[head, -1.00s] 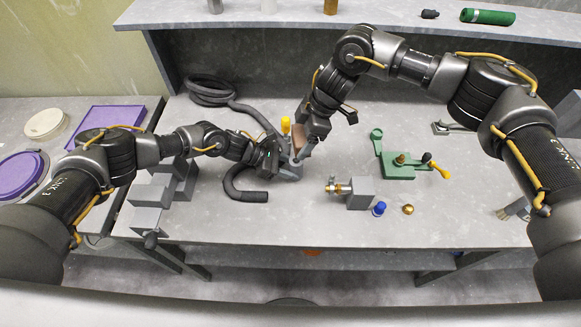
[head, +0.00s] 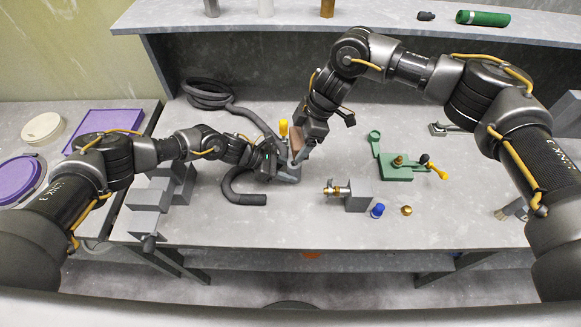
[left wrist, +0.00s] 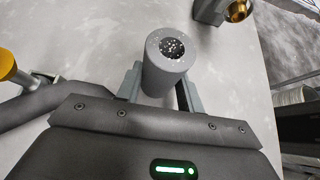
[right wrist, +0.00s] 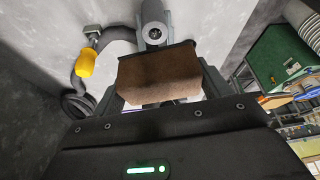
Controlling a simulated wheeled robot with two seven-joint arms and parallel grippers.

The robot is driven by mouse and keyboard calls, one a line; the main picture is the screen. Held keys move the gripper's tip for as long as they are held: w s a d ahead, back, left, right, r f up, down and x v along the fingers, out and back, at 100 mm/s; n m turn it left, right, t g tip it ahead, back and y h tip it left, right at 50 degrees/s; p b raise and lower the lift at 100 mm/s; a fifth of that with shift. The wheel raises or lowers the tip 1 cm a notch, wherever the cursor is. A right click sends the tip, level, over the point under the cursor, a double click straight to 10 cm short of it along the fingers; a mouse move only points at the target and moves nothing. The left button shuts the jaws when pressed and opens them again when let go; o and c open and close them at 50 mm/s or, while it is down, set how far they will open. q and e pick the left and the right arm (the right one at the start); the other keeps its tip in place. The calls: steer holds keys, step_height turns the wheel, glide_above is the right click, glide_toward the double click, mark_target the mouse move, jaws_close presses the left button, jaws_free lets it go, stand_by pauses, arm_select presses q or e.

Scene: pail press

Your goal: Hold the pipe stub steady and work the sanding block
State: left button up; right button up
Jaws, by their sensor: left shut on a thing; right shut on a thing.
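The pipe stub (left wrist: 166,62) is a short grey cylinder with a dark, white-speckled open end. My left gripper (left wrist: 157,86) is shut around it; in the head view this gripper (head: 287,172) sits low over the bench. The sanding block (right wrist: 158,74) is brown and is held between the fingers of my right gripper (right wrist: 160,88). In the right wrist view the stub's end (right wrist: 154,32) shows just beyond the block. I cannot tell whether block and stub touch. In the head view my right gripper (head: 307,144) is above and behind the left one.
A dark hose (head: 213,101) lies behind the left arm, near a yellow-handled part (head: 284,127). A green fixture (head: 395,172), a grey block with a brass fitting (head: 360,196), a blue cap (head: 377,210) and a brass piece (head: 407,210) stand to the right. The front bench is mostly clear.

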mark_target(290, 163)
steer(key=shift+s+a+f, duration=0.25)
steer(key=shift+s+f, duration=0.25)
steer(key=shift+s+a+f, duration=0.25)
steer(key=shift+s+f, duration=0.2)
steer(key=shift+f, duration=1.75)
steer(key=shift+f, duration=0.8)
steer(key=shift+r, duration=0.15)
steer(key=shift+w, duration=0.1)
steer(key=shift+w, duration=0.95)
